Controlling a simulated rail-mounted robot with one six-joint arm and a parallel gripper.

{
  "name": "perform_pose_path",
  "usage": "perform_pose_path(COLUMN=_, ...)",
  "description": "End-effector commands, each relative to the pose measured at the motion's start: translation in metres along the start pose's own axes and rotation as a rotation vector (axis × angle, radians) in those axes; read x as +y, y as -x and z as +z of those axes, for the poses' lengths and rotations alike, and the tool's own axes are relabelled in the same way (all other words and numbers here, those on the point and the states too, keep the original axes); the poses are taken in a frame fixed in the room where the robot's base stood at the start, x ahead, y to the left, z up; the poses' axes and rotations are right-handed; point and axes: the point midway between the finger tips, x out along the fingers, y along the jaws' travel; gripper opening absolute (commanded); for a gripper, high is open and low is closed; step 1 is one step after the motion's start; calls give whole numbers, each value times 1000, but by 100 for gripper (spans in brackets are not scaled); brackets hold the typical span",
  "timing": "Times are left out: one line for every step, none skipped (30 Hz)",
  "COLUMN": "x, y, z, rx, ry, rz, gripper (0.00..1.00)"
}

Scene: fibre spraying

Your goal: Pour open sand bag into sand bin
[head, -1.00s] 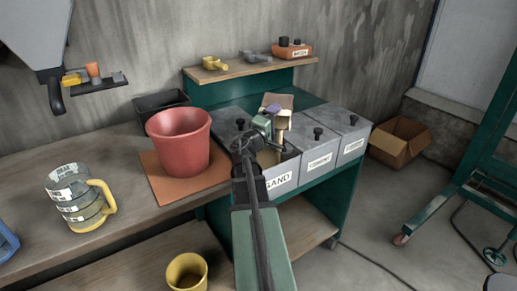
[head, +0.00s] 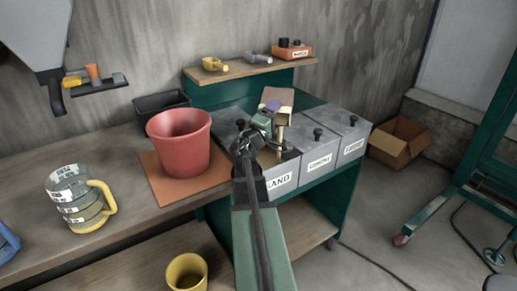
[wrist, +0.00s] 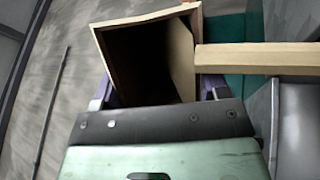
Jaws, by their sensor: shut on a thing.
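My gripper (head: 266,119) is shut on the open sand bag (head: 281,96) and holds it tilted above the sand bin (head: 281,181). The bag is a tan paper sack. In the wrist view the bag's open mouth (wrist: 137,24) shows a dark inside, with the purple fingers on either side of it. A straight tan column (head: 280,132), apparently sand, runs down from the bag toward the bin's dark open top. The column also shows in the wrist view (wrist: 255,58), running to the right. My arm hides part of the bin.
A cement bin (head: 320,163) and another lidded bin (head: 353,147) stand to the right. A red bucket (head: 180,150) on an orange mat is close on the left, with a measuring jug (head: 75,200) beyond. A shelf (head: 250,68) with small tools is behind.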

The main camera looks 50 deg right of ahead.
Motion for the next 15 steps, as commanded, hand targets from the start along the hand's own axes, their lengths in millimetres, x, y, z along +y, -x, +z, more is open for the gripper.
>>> perform_pose_path(x=2, y=0, z=0, rx=0, ry=-2, rz=5, gripper=20)
perform_pose_path(x=2, y=-1, z=0, rx=0, ry=-3, rz=8, gripper=20)
perform_pose_path(x=3, y=-1, z=0, rx=0, ry=-5, rz=13, gripper=20)
perform_pose_path(x=4, y=-1, z=0, rx=0, ry=-6, rz=16, gripper=20)
perform_pose_path(x=4, y=-1, z=0, rx=-1, ry=-7, rz=19, gripper=20)
perform_pose_path(x=5, y=-1, z=-1, rx=-1, ry=-8, rz=22, gripper=20)
perform_pose_path(x=6, y=-2, z=-1, rx=-1, ry=-10, rz=25, gripper=20)
perform_pose_path(x=7, y=-2, z=-1, rx=-1, ry=-11, rz=28, gripper=20)
perform_pose_path(x=8, y=-2, z=-1, rx=0, ry=-13, rz=32, gripper=20)
perform_pose_path(x=8, y=-2, z=-1, rx=0, ry=-15, rz=36, gripper=20)
perform_pose_path(x=9, y=-2, z=-1, rx=0, ry=-16, rz=39, gripper=20)
perform_pose_path(x=10, y=-2, z=-2, rx=0, ry=-17, rz=43, gripper=20)
perform_pose_path(x=10, y=-2, z=-2, rx=0, ry=-18, rz=46, gripper=20)
perform_pose_path(x=11, y=-2, z=-2, rx=0, ry=-19, rz=48, gripper=20)
perform_pose_path(x=12, y=-2, z=-1, rx=0, ry=-21, rz=52, gripper=20)
